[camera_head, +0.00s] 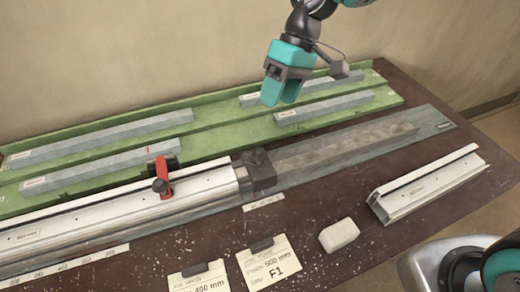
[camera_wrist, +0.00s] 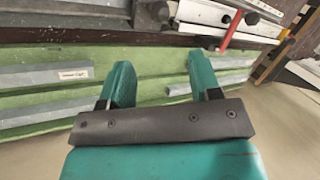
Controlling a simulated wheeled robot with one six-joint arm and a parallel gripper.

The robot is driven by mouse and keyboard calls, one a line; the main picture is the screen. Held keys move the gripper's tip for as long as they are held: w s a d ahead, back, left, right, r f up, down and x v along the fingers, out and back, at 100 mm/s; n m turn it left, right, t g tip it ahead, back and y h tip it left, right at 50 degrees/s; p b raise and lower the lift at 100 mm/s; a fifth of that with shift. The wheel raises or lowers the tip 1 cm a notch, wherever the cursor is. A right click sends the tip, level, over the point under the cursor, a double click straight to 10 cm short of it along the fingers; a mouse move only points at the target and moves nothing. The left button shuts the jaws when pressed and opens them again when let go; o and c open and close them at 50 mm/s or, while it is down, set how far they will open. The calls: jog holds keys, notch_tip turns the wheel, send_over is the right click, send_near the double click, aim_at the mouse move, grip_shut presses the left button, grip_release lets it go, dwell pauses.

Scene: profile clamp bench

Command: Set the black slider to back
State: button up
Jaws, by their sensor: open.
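The black slider (camera_head: 257,172) appears to be the dark block with a knob on the bench rail, at the right end of the white profile (camera_head: 120,212). In the wrist view the dark block (camera_wrist: 152,14) shows at the top edge, partly cut off. A red lever (camera_head: 162,178) with black parts sits on the profile to its left. My gripper (camera_head: 281,92) is open and empty, raised above the green rack behind the slider and apart from it. In the wrist view its two teal fingers (camera_wrist: 160,75) stand apart with nothing between them.
The green rack (camera_head: 232,135) holds several grey bars along the wall. A short white profile (camera_head: 427,184), a pale block (camera_head: 339,235) and paper cards (camera_head: 268,264) lie on the dark table in front.

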aim_at(261, 149)
jog(key=p+x, duration=0.1)
jog(key=x, duration=1.2)
jog(key=shift+s+f, duration=0.1)
grip_shut()
